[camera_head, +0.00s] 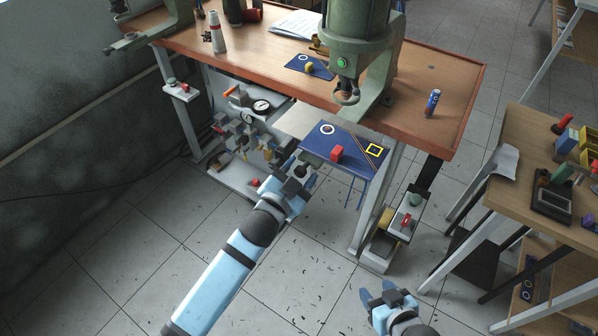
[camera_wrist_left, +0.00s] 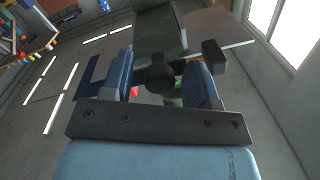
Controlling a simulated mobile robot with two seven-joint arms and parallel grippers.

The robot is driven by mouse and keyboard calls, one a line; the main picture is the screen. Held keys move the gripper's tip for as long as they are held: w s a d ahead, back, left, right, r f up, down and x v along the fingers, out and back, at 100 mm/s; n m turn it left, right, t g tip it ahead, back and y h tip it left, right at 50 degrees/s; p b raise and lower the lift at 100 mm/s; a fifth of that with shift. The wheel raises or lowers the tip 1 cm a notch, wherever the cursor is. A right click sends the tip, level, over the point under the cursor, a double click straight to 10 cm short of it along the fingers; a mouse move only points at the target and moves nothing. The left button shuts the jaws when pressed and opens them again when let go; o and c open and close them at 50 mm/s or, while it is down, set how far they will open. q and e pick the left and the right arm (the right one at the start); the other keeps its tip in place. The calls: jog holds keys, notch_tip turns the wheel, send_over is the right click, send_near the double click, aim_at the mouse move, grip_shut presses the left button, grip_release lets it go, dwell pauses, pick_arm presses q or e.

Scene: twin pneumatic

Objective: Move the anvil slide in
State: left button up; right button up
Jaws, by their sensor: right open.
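My left gripper (camera_head: 300,183) is just below the front edge of the workbench, left of a blue panel. In the left wrist view its two blue fingers (camera_wrist_left: 158,82) are apart, with a dark round knob (camera_wrist_left: 158,76) showing between them. I cannot tell whether the fingers touch the knob. A grey-green block (camera_wrist_left: 160,32) is beyond it. The green press (camera_head: 357,50) stands on the bench. I cannot pick out the anvil slide for certain; the knob may belong to it. My right gripper (camera_head: 384,294) is open and empty above the floor at the bottom.
The blue panel (camera_head: 318,150) bears a white ring, a red block (camera_head: 337,153) and a yellow square. Pneumatic parts with a gauge (camera_head: 261,106) are under the bench on the left. A blue can (camera_head: 432,103) stands on the bench. A side table (camera_head: 545,150) is at right.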

pick_arm(q)
jog(key=v, duration=1.3)
jog(key=shift+s+a, duration=0.25)
jog(key=shift+s, duration=0.1)
